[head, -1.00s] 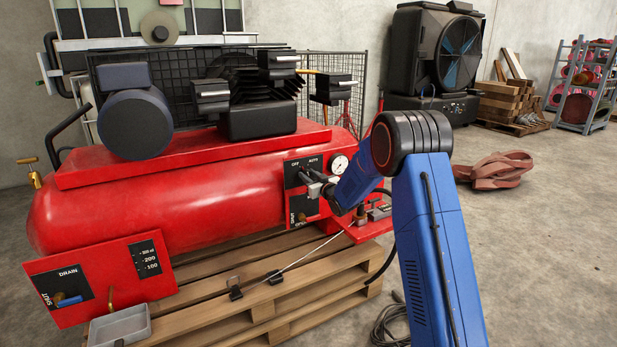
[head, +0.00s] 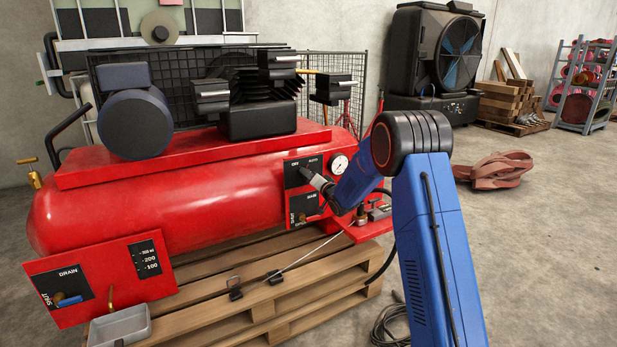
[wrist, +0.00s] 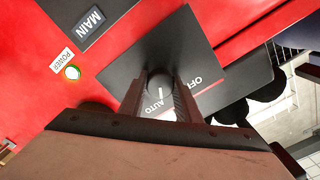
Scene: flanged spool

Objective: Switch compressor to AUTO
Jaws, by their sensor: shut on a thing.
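The selector knob (wrist: 160,84) is a dark round knob on a black panel (wrist: 190,45) marked OFF and AUTO. In the wrist view my gripper (wrist: 160,98) is shut on it, one finger on each side. A white pointer line on the knob points down in the picture, toward the AUTO label (wrist: 153,107); the OFF label (wrist: 203,84) lies to the right. The fingers partly hide the knob and panel. In the head view my gripper (head: 306,174) reaches the panel on the red compressor (head: 180,190), and the knob is hidden there.
A pressure gauge (head: 339,165) sits right of the panel. A lower panel with a brass valve (head: 304,215) is just below my gripper. A POWER lamp (wrist: 72,72) and a MAIN label (wrist: 90,20) show left of the panel. The compressor stands on a wooden pallet (head: 215,320).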

